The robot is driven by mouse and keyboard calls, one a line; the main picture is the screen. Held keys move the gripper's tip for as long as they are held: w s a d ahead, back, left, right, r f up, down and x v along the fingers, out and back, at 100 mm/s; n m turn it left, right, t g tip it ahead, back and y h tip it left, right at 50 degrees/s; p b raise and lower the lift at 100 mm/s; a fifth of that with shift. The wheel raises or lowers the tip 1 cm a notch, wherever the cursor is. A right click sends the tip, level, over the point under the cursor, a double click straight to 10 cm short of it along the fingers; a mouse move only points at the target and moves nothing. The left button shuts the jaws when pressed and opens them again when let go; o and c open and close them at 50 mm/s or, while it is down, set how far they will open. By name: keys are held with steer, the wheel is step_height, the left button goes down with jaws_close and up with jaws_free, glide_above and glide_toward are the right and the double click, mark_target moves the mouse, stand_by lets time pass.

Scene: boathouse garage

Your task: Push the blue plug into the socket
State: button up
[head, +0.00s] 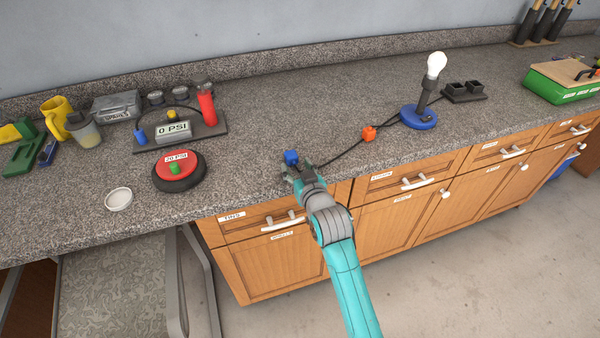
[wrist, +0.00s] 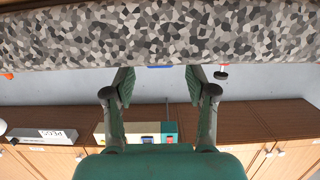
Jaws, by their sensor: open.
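The blue plug (head: 291,157) is a small blue block near the front edge of the counter. A dark cord runs from beside it toward the lamp. My gripper (head: 294,169) is at the plug, with its fingers open. In the wrist view, a thin strip of the blue plug (wrist: 160,67) shows between the two open fingertips (wrist: 160,78); I cannot tell whether they touch it. The socket (head: 463,91) is a dark block with two square openings, farther right behind the lamp (head: 419,117), which has a blue base and a white bulb.
To the left stand a red-topped round device (head: 178,168), a white lid (head: 119,199) and a pressure-gauge board (head: 180,133). A green box (head: 560,84) is far right. The counter behind the plug is clear.

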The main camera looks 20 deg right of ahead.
mark_target(293, 160)
steer(key=shift+w+f, duration=0.2)
steer(key=shift+w, duration=0.75)
steer(key=shift+w+f, duration=0.15)
steer(key=shift+w, duration=0.75)
jaws_close()
steer(key=shift+r, duration=0.1)
steer(key=shift+r, duration=2.9)
